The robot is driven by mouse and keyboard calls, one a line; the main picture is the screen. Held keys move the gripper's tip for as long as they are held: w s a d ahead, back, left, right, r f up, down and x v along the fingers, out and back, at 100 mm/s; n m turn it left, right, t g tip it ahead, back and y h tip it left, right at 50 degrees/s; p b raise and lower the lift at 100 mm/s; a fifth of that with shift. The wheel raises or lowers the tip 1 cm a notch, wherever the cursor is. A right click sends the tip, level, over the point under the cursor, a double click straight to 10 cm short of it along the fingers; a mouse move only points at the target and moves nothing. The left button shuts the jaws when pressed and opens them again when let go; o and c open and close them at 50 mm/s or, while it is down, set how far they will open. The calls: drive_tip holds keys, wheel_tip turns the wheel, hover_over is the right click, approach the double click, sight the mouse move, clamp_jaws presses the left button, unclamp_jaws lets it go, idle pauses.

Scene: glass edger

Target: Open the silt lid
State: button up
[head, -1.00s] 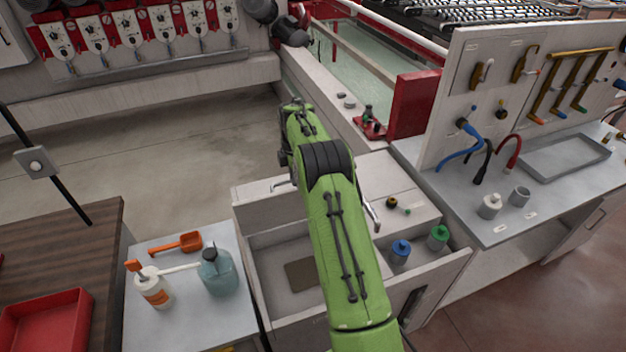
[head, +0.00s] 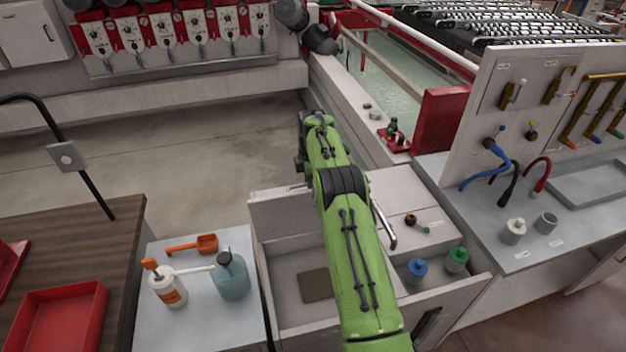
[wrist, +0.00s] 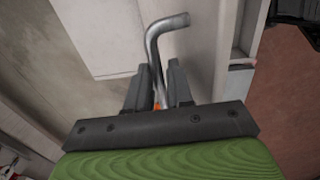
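A grey steel handle (wrist: 156,55), a bent rod, shows in the wrist view and passes between my gripper's (wrist: 160,88) two dark fingers. They sit close on either side of it and look shut on it. A pale panel (wrist: 95,40) lies beyond, at upper left. In the head view my green arm hides the gripper. There, a pale box (head: 283,335) has an open compartment with a brown patch (head: 316,285) on its floor. An upright pale panel (head: 280,214) stands at its back. A metal handle (head: 385,226) shows right of my arm. I cannot tell which panel is the silt lid.
A blue bottle (head: 416,271) and a green bottle (head: 456,260) stand at the box's right. On the left, a grey bench (head: 200,325) holds a white bottle (head: 168,286), a teal jug (head: 232,277) and an orange scoop (head: 195,245). Open floor (head: 200,150) lies behind.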

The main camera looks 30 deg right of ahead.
drive_tip(key=shift+o, duration=1.2)
drive_tip(key=shift+w+d+f, duration=0.1)
drive_tip(key=shift+w, duration=0.35)
drive_tip(key=shift+s+r, duration=0.3)
drive_tip(key=shift+r, duration=0.25)
wheel_tip(320, 180, up, 6)
drive_tip(key=shift+f, duration=0.15)
drive_tip(key=shift+s+r, duration=0.15)
drive_tip(key=shift+r, duration=0.3)
drive_tip(key=shift+c, duration=0.3)
